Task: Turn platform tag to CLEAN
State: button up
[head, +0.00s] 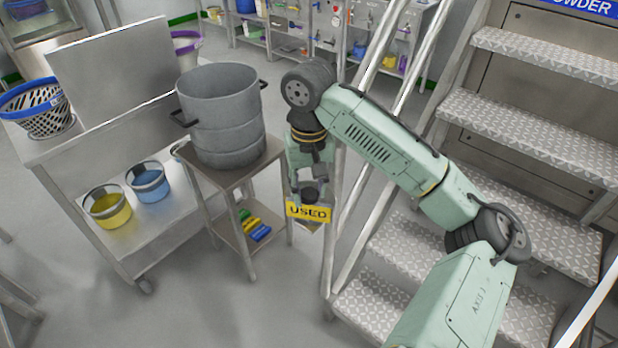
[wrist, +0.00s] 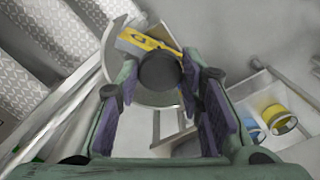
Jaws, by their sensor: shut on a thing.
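The platform tag (head: 308,211) is a yellow plate with the dark word USED, beside the stair rail in the head view. In the wrist view, part of its yellow plate (wrist: 135,40) shows beyond a dark round knob (wrist: 160,72), with a pale round disc (wrist: 118,40) behind. My gripper (head: 309,186) points down just above the yellow plate. In the wrist view my gripper (wrist: 159,82) has its purple-padded fingers on either side of the knob and is shut on it. The fingers hide part of the disc.
Metal steps (head: 520,120) and slanted rails (head: 362,130) stand right of the tag. A small stand (head: 205,165) with a grey pot (head: 222,115) is close on the left. A steel cart (head: 100,165) holds a blue bucket (head: 149,183) and a yellow bucket (head: 109,207).

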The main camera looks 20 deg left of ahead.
jog(key=n+p, duration=0.2)
jog(key=n, duration=0.2)
jog(key=shift+r+n, duration=0.1)
jog(key=shift+n, duration=0.2)
jog(key=n, duration=1)
jog(key=shift+n, duration=0.4)
jog(key=n, duration=0.5)
jog(key=shift+n, duration=0.4)
jog(key=o, duration=1.2)
jog(key=shift+c, duration=0.2)
notch_tip(320, 180, up, 12)
